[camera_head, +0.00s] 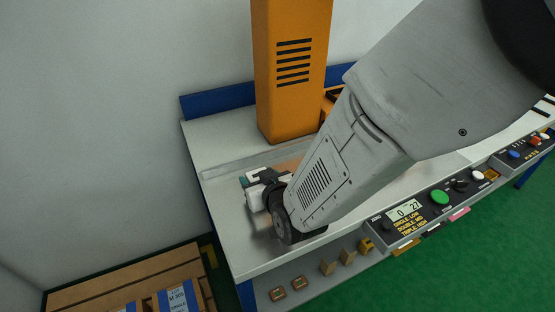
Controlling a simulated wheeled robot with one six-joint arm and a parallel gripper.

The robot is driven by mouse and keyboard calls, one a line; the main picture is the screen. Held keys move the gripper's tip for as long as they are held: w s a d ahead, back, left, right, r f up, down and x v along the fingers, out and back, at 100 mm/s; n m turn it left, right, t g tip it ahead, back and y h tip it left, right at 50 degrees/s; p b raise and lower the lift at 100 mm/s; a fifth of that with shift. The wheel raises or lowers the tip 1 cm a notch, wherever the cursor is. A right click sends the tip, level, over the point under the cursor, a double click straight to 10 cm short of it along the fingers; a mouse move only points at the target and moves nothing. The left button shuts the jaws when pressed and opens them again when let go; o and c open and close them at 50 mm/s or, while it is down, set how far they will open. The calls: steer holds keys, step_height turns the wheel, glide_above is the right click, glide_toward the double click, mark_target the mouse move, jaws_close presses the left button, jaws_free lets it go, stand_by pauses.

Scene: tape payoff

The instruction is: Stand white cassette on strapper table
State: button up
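The strapper table (222,137) has a pale top, and an orange column stands on it. My gripper (258,190) is low over the left part of the tabletop, at the end of my grey arm. At its tip are a small white piece and a teal patch among dark parts. I cannot tell whether this white piece is the cassette or part of the gripper. The fingers are too small and too covered to show whether they are open or shut. No other white cassette stands out in view.
The orange column (290,75) rises behind my gripper. A control panel (423,209) with a display and buttons runs along the front edge. Small blocks lie on a lower shelf (311,279). A wooden pallet (90,291) with labelled boxes is at lower left.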

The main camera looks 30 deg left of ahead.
steer(key=shift+o, duration=0.8)
steer(key=shift+d+r, duration=0.15)
steer(key=shift+r, duration=0.05)
steer(key=v, duration=1.1)
steer(key=shift+s+d, duration=0.25)
steer(key=shift+d, duration=0.05)
steer(key=shift+r, duration=0.15)
